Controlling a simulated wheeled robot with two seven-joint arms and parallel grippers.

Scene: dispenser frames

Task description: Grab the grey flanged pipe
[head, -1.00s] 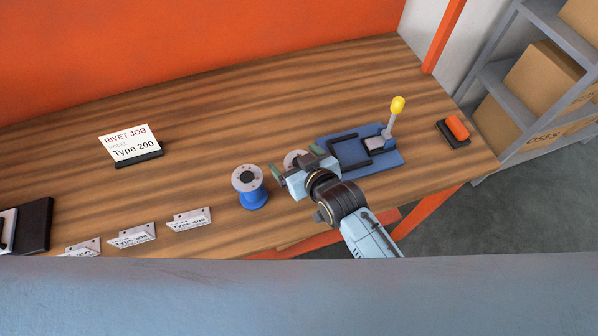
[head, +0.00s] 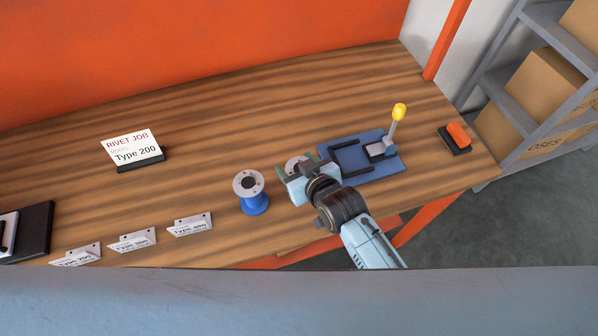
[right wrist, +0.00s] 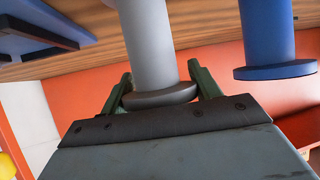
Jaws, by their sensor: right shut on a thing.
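The grey flanged pipe (right wrist: 152,45) stands between the two green fingers of my right gripper (right wrist: 162,88) in the right wrist view, one finger on each side near its flange. In the head view only a bit of its pale round flange (head: 294,162) shows at the fingers of my right gripper (head: 298,167), whose body hides the rest. The right gripper is shut on this pipe, which still appears to stand on the table. My left gripper is not in view.
A blue flanged pipe (head: 254,203) stands close to the left on the wooden table (head: 220,130). A blue fixture (head: 384,165) with a yellow-knobbed lever lies to the right. Type cards (head: 190,226) line the front edge; a RIVET JOB sign (head: 133,148) stands at left.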

